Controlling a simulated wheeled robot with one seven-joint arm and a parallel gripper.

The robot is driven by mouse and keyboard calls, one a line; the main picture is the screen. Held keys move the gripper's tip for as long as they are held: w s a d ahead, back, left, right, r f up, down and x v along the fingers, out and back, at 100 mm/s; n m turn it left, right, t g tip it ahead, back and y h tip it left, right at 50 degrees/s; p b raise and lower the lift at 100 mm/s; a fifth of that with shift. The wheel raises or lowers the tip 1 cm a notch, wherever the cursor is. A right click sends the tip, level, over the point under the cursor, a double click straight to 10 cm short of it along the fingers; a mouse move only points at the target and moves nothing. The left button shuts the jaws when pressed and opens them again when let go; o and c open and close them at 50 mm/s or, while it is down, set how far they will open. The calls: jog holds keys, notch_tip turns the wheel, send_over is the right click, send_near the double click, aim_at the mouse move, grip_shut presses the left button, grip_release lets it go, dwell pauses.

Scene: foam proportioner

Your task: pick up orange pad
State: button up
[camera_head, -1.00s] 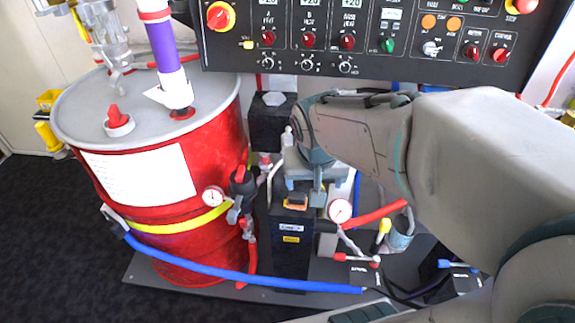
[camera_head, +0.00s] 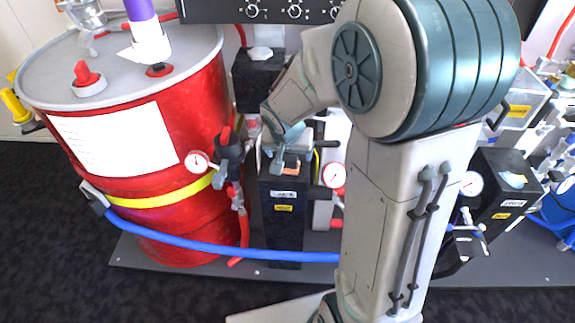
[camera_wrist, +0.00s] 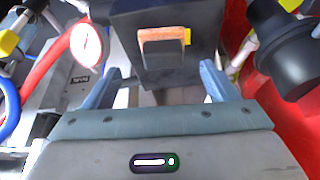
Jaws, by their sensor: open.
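The orange pad (camera_wrist: 162,35) is a small orange-brown block on top of a black box (camera_wrist: 160,14), ahead of my gripper in the wrist view. In the head view the pad (camera_head: 291,167) shows only in part, behind a finger, on the black box (camera_head: 284,220). My gripper (camera_wrist: 159,84) is open and empty, its two blue-grey fingers spread left and right. The pad lies beyond the fingertips and, in the picture, between their lines. In the head view my gripper (camera_head: 287,142) is just above the box top. Contact with the pad is not visible.
A red drum (camera_head: 145,120) stands to the left, with a gauge (camera_head: 197,161) and black valve beside the box. Another gauge (camera_wrist: 86,44) with a red hose is close to the left finger in the wrist view. A blue hose (camera_head: 220,246) crosses in front.

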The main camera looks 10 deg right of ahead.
aim_at(288, 159)
jog(key=shift+a+b+x, duration=0.2)
jog(key=shift+b+x, duration=0.4)
jog(key=shift+x, duration=2.05)
jog(key=shift+w, duration=0.1)
jog(key=c, duration=1.1)
